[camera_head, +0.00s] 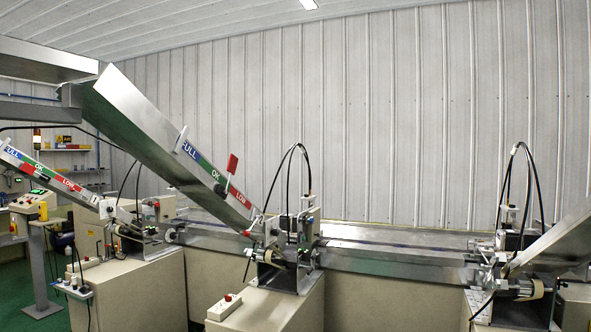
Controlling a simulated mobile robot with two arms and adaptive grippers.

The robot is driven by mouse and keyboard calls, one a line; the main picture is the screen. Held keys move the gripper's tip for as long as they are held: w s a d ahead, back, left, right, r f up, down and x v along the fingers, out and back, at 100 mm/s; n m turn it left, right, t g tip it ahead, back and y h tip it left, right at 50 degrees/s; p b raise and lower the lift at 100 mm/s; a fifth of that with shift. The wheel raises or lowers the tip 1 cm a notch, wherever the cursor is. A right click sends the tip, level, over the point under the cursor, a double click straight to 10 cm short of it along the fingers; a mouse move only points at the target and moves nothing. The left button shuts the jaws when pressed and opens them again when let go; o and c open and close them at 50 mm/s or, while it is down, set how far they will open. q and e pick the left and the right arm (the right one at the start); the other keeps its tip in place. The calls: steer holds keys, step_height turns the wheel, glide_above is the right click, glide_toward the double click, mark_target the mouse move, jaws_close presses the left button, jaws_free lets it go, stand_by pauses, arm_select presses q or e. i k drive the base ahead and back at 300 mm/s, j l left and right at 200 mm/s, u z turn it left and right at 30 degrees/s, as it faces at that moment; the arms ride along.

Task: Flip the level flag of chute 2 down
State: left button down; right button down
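A sloping metal chute (140,125) fills the left middle, with a strip marked FULL, OK and LOW (212,172) along its side. A red flag (232,163) stands up on a thin stem at this strip, between OK and LOW, above the chute's edge. A second chute (75,188) at the far left has a similar strip, with a red piece (28,168) close against it. A third chute (560,240) enters from the right edge, with no flag visible on it. I cannot read any chute numbers. Neither of my grippers is in view.
Machine stations with rollers and black hoses stand below the middle chute (290,240) and right chute (515,265). A metal conveyor (390,255) runs between them. A control box on a post (35,205) stands at the left. The space before the wall above the conveyor is clear.

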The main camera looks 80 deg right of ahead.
mark_target(231, 166)
steer(key=l+z, duration=0.1)
steer(key=z, duration=2.2)
steer(key=i+j+z, duration=0.35)
steer(key=i, duration=0.45)
steer(key=i+j+z, duration=0.35)
steer(key=i, duration=0.45)
steer(key=i+j+z, duration=0.35)
steer(key=i+j, duration=0.3)
steer(key=j, duration=0.2)
